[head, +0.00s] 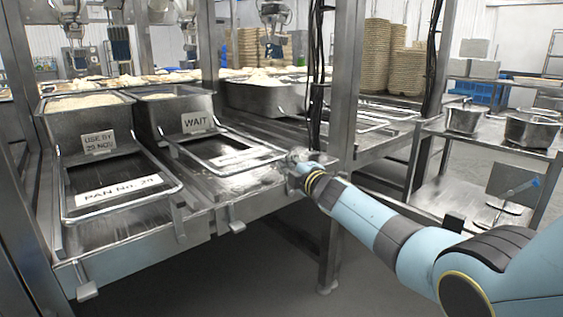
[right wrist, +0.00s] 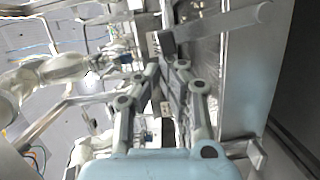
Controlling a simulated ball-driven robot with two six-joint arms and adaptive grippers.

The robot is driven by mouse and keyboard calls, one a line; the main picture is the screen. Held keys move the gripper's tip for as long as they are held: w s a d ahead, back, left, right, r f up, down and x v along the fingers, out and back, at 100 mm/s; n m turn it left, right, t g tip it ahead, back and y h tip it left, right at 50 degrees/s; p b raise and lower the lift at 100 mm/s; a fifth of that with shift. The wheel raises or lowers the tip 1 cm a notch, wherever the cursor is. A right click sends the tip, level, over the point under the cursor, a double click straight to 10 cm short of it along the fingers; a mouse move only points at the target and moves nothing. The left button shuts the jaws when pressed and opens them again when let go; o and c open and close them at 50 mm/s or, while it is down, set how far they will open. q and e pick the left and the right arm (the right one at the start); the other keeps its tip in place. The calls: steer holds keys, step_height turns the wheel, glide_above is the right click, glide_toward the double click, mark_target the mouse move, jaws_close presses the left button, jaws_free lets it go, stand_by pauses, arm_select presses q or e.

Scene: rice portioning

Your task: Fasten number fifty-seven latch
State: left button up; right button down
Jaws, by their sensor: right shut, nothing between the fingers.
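My right gripper (head: 298,157) reaches the front edge of the metal bench, right of the frame with the "WAIT" label. It is shut and empty, its fingers close together in the right wrist view (right wrist: 168,75). Small metal latch-like tabs hang at the bench's front edge: one below the middle (head: 236,222) and one at the left corner (head: 87,290). A flat grey bar with a rounded end (right wrist: 225,28) lies just beyond the fingertips in the right wrist view. I cannot read a number fifty-seven anywhere. My left gripper is not in view.
Pans of rice (head: 85,103) stand behind sloping wire frames, one with a plate (head: 118,190) whose number is hard to read. A steel post (head: 345,110) rises beside my right gripper. Metal bowls (head: 463,119) stand on a rack at right. The floor in front is clear.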

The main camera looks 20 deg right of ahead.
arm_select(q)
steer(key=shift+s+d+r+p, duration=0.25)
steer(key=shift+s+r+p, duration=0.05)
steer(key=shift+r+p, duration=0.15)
arm_select(e)
steer(key=shift+w+d+r, duration=0.15)
steer(key=shift+d, duration=0.25)
steer(key=shift+w+d+r, duration=0.1)
steer(key=shift+d, duration=0.3)
